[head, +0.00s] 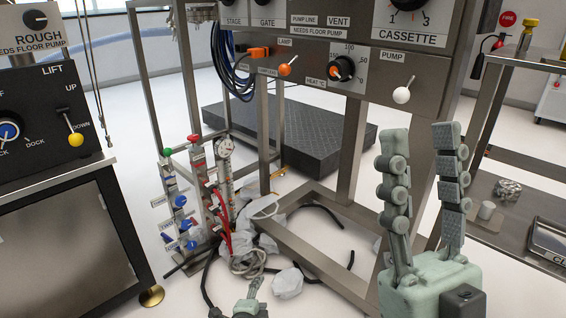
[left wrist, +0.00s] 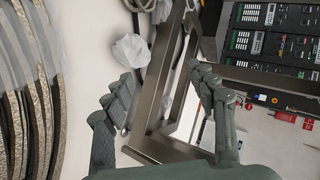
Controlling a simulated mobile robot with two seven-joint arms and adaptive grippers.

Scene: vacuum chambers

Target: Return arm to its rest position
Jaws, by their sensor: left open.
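My left gripper (head: 250,302) shows only in part at the bottom edge of the head view, above the floor near white crumpled bags. In the left wrist view my left gripper (left wrist: 162,75) has its two fingers spread, with nothing between them. My right gripper (head: 419,135) stands large at the right of the head view, fingers pointing up and apart, empty. It is in front of the metal frame below the control panel (head: 430,67). Neither gripper is seen holding anything.
A steel frame (head: 310,258) stands on the floor, with cables and a white bag (head: 288,282) around its foot. A cabinet (head: 65,235) is at left and a bench (head: 520,212) at right. A black perforated slab (head: 310,135) lies behind. Electronics racks (left wrist: 275,45) fill the wrist view's upper right.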

